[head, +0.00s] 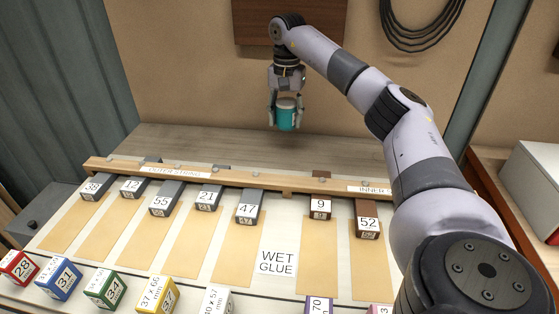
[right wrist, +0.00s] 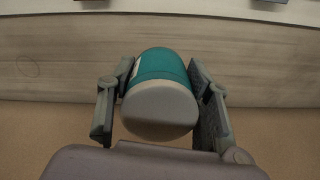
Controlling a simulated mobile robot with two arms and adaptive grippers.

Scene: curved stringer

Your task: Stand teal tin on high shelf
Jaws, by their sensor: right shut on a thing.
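The teal tin (head: 286,119) has a pale lid and hangs upright in my right gripper (head: 286,112), above the back of the bench. In the right wrist view the tin (right wrist: 160,72) sits between the two fingers of the right gripper (right wrist: 160,100), its pale lid facing the camera. The fingers are shut on its sides. No shelf can be made out for certain; a brown wooden board (head: 290,22) is on the wall above the gripper. My left gripper is not in view.
A wooden rail (head: 240,180) crosses the bench with numbered grey and brown blocks along it. Several coloured numbered blocks stand at the front, near a "WET GLUE" sign (head: 277,262). A cable coil (head: 425,25) hangs on the wall. A white box (head: 530,185) stands at right.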

